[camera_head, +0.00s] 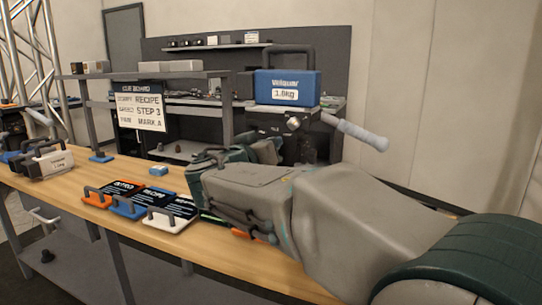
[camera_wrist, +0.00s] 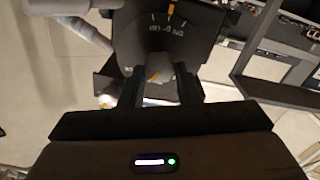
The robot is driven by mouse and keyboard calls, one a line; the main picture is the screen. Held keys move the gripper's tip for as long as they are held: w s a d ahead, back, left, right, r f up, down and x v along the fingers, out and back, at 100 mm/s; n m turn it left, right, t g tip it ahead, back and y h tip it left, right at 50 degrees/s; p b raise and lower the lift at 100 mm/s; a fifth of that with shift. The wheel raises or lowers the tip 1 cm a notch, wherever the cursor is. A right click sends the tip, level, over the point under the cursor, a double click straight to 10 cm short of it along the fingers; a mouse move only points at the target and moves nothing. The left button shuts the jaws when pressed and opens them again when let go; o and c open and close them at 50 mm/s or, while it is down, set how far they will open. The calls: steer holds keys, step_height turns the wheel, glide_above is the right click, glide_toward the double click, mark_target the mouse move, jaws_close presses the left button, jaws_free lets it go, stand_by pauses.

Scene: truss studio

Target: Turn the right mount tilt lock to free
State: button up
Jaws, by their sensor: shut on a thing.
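In the wrist view, a dark mount plate (camera_wrist: 160,40) carries a printed scale with several white ticks, an orange mark (camera_wrist: 171,8) and lettering too small to read surely. A pale grey lock knob (camera_wrist: 159,68) stands at the lower part of this plate. My gripper (camera_wrist: 159,84) has one dark finger on each side of the knob and is shut on it. In the head view, the mount shows a blue block (camera_head: 287,88) marked 1.0kg on top and a grey pan handle (camera_head: 362,136) pointing right. My arm hides the gripper and the knob there.
A wooden bench (camera_head: 125,182) runs across the left, with orange, blue and white handled plates (camera_head: 130,204) on it. A grey shelf (camera_head: 190,75) stands behind. A metal truss (camera_head: 28,60) rises at far left.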

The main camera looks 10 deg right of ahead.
steer(key=shift+w+a+f+n+b, duration=0.15)
steer(key=shift+n+b, duration=0.75)
steer(key=shift+n, duration=2.75)
steer(key=shift+s+a+f+n+b, duration=0.15)
steer(key=shift+n+b, duration=0.7)
steer(key=shift+n, duration=2.8)
steer(key=shift+w+d+f, duration=0.1)
steer(key=o, duration=1)
steer(key=shift+c, duration=0.2)
